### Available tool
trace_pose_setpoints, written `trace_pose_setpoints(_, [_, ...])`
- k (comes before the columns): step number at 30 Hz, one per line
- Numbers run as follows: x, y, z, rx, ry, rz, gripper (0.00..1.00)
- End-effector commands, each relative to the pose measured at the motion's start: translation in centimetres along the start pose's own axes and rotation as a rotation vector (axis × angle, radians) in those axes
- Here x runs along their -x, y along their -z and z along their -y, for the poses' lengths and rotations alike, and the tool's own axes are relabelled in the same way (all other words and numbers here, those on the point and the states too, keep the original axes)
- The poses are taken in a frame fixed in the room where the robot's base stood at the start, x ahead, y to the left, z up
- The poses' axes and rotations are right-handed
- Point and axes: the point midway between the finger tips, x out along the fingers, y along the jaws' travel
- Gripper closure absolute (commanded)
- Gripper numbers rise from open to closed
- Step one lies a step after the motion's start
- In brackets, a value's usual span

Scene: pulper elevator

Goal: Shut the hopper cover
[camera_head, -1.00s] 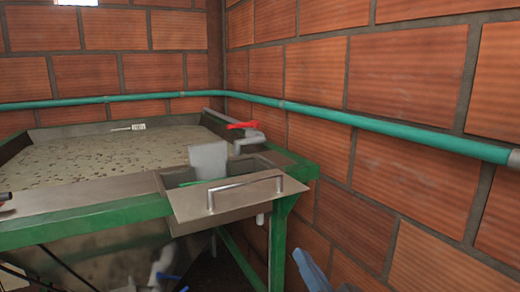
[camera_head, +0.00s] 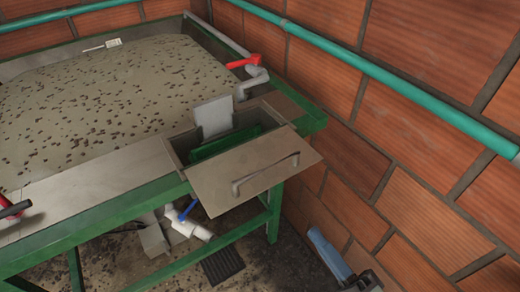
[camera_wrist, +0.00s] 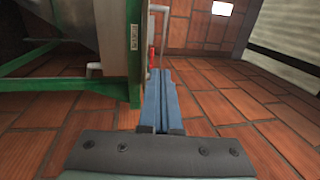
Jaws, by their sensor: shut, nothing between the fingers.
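The hopper cover (camera_head: 250,171) is a flat metal plate with a bar handle (camera_head: 265,174). It sits out past the front side of the hopper, overhanging the green frame. The rectangular hopper opening (camera_head: 180,152) is uncovered behind it, with a green part inside and a grey upright plate (camera_head: 213,117). My gripper (camera_head: 316,235), with blue fingers, is low at the bottom right, apart from the cover and below it. In the wrist view my gripper (camera_wrist: 159,73) has its fingers together and empty, pointing past a green frame post.
A wide tank of speckled pulp (camera_head: 110,90) fills the left. A red-handled valve (camera_head: 245,62) and grey pipe stand behind the hopper. A brick wall (camera_head: 420,170) with a green pipe (camera_head: 420,85) closes the right side. A green leg (camera_head: 273,212) stands below.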

Motion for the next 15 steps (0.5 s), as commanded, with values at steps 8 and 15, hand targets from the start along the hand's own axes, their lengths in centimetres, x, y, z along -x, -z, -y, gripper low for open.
trace_pose_setpoints(8, [-2.4,-0.1,0.3,-0.004,0.002,0.003,1.0])
trace_pose_setpoints(15, [-7.7,-0.1,0.5,-0.002,0.002,0.004,1.0])
